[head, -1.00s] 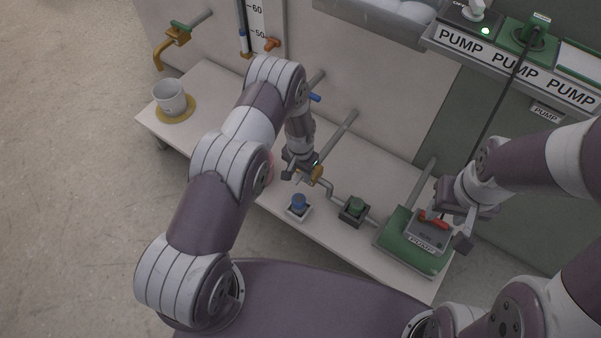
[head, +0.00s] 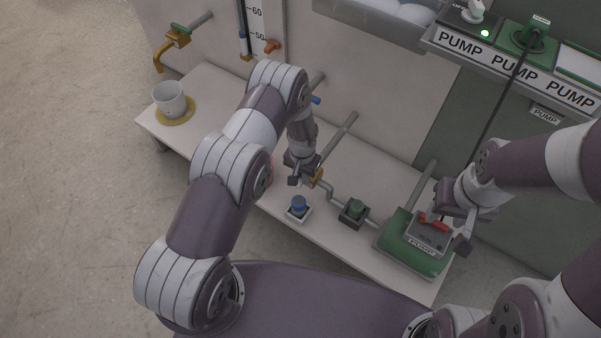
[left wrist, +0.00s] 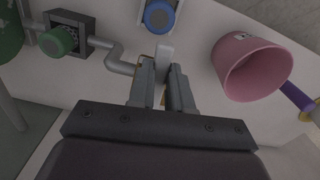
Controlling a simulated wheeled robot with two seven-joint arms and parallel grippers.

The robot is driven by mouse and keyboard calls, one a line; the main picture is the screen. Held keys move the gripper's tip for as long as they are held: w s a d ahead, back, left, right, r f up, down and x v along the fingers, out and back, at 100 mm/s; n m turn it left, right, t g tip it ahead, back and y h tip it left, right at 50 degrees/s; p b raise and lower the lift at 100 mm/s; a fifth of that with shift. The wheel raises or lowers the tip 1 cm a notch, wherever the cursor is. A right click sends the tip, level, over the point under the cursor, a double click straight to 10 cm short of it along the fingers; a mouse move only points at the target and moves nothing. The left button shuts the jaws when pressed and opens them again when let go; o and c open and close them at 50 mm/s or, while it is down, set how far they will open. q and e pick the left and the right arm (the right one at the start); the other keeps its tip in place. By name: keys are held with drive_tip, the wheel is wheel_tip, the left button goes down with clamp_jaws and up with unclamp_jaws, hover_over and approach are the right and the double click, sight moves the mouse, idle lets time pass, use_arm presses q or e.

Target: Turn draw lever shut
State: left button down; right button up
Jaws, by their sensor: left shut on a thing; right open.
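My left gripper (head: 304,176) is low over the bench beside a brass valve (head: 317,177) on a grey pipe. In the left wrist view its fingers (left wrist: 164,88) are shut on a pale lever (left wrist: 165,58), which I take for the draw lever. The fingers hide most of the valve behind it. My right gripper (head: 452,224) is open around a red handle (head: 435,222) on the grey pump box (head: 427,238); contact cannot be told.
A blue knob (head: 298,203) and a green knob (head: 355,207) stand near the bench front. A pink bucket (left wrist: 250,66) sits close to my left gripper. A white cup (head: 169,97) stands far left under a brass tap (head: 174,38). A black cable hangs at right.

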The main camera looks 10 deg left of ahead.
use_arm(q)
drive_tip(key=shift+w+d+n+b, duration=0.55)
drive_tip(key=shift+d+n, duration=0.45)
drive_tip(key=shift+n, duration=1.75)
drive_tip(key=shift+w+d+n+b, duration=0.55)
drive_tip(key=shift+d+n, duration=0.5)
drive_tip(key=shift+n, duration=1.75)
drive_tip(key=shift+w+d+n+b, duration=0.55)
drive_tip(key=shift+d+n, duration=0.45)
drive_tip(key=shift+n, duration=1.75)
drive_tip(key=c, duration=1)
unclamp_jaws()
drive_tip(key=shift+c, duration=0.2)
wheel_tip(320, 180, up, 13)
drive_tip(key=p, duration=0.3)
drive_tip(key=shift+f+p, duration=0.15)
drive_tip(key=shift+p, duration=0.25)
